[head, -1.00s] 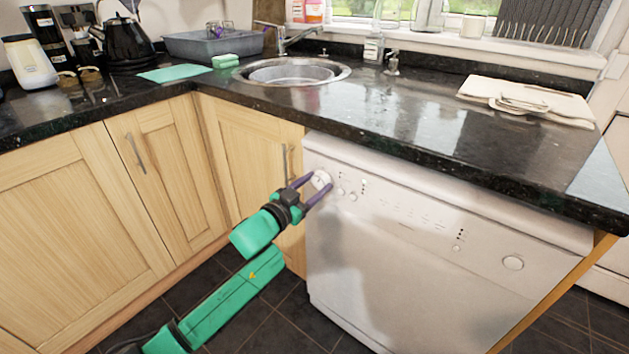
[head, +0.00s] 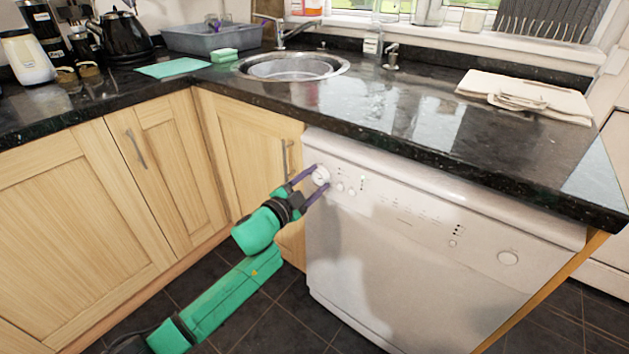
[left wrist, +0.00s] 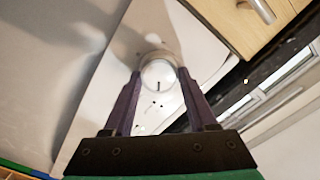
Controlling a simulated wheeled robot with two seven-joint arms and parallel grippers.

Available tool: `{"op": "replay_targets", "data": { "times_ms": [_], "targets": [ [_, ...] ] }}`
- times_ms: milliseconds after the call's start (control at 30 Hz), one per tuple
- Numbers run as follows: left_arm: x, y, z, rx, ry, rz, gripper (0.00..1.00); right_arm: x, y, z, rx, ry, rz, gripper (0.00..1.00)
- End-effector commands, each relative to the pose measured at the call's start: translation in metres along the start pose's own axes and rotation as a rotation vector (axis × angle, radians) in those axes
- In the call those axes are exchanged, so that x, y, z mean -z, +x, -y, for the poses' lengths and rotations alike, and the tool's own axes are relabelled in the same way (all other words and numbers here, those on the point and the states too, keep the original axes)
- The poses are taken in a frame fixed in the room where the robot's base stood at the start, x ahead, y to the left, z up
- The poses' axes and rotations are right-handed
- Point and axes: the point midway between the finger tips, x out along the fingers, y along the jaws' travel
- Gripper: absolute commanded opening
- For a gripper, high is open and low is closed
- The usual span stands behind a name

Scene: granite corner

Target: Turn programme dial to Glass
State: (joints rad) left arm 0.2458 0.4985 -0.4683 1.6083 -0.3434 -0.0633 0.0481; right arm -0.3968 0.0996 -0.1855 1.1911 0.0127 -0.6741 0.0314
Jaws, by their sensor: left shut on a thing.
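The programme dial (head: 321,175) is a round white knob at the left end of the control panel on the white dishwasher (head: 400,262). My left gripper (head: 318,181) comes in from the left with its two purple fingers shut on the dial, one on each side. In the left wrist view the dial (left wrist: 158,75) sits between the fingertips, and a short dark mark shows on its face. The labels around the dial are too small to read. My right gripper is not in view.
A dark granite worktop (head: 400,130) overhangs just above the dishwasher panel. Small buttons (head: 345,189) sit right of the dial. Wooden cupboard doors (head: 235,150) with a metal handle (head: 286,157) stand close on the left. The tiled floor in front is clear.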

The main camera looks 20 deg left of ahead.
Motion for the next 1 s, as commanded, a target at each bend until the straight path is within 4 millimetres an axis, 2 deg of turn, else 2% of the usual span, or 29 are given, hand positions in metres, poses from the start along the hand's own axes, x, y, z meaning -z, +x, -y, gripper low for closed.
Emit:
{"op": "replay_targets", "data": {
  "times_ms": [400, 433, 467, 500, 833, 1000],
  "targets": [
    [0.0, 0.0, -0.001, -0.002, 0.005, 0.0, 0.02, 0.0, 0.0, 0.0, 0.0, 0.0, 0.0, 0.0],
    [0.0, 0.0, -0.001, -0.002, 0.005, 0.0, 0.69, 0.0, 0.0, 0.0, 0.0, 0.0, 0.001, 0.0],
    [0.0, 0.0, -0.001, -0.002, 0.005, 0.0, 0.8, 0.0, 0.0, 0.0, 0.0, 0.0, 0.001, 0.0],
    [0.0, 0.0, -0.001, -0.001, 0.005, 0.0, 0.88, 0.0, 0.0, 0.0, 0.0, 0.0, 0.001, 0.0],
    [0.0, -0.002, -0.001, -0.001, 0.005, 0.0, 0.88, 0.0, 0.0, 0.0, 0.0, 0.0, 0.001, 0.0],
    [-0.001, -0.021, -0.001, -0.003, 0.003, 0.002, 0.88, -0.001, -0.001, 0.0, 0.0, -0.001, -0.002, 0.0]
  ]
}}
